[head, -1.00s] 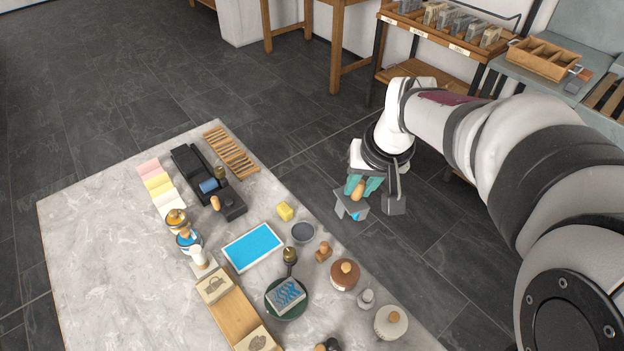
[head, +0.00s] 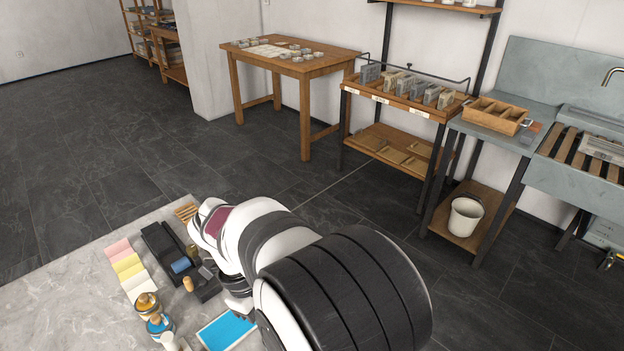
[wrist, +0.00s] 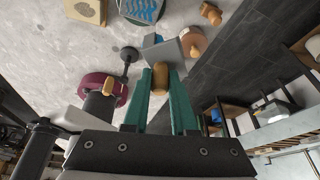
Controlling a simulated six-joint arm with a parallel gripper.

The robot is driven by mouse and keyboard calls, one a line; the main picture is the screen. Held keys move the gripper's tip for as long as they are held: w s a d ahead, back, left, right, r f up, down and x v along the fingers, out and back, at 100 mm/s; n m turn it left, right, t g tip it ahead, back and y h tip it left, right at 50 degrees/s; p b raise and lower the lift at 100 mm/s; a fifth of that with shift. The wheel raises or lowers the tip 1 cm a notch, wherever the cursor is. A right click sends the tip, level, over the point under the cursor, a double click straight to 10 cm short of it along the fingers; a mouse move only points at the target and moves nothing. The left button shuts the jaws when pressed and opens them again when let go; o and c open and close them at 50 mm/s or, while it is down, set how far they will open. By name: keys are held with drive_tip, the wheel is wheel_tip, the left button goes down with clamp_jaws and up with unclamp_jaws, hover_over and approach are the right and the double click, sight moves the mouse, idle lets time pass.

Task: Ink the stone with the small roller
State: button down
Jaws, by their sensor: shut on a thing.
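My gripper (wrist: 160,90), in the wrist view, has its teal fingers shut on the wooden handle of a tool (wrist: 160,78). A flat grey part with a little blue at its far end extends beyond the fingers. I cannot tell whether this is the small roller. The stone (wrist: 142,9) with a blue wavy pattern lies on a dark green round base at the top of the wrist view, apart from the tool. In the head view my arm hides the gripper and stone. A blue roller (head: 181,265) lies at the black stand (head: 162,246). A blue ink slab (head: 226,331) is partly hidden.
The tabletop's left part (head: 60,300) is clear.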

drive_tip(key=s+a+f+m+y, duration=0.1)
drive_tip(key=f+m, duration=0.1)
drive_tip(key=m, duration=0.1)
drive_tip(key=s+a+f+m+g, duration=0.1)
drive_tip(key=f+m, duration=0.1)
drive_tip(key=s+a+f+m+g+y, duration=0.1)
drive_tip(key=m, duration=0.2)
drive_tip(key=shift+a+f+m+y, duration=0.3)
drive_tip(key=shift+a+f, duration=0.05)
drive_tip(key=shift+f, duration=0.05)
drive_tip(key=shift+w+d, duration=1.05)
drive_tip(key=shift+d, duration=0.05)
drive_tip(key=shift+w+d+f, duration=0.15)
drive_tip(key=shift+d+f, duration=0.05)
drive_tip(key=shift+f, duration=0.35)
drive_tip(key=shift+f, duration=0.65)
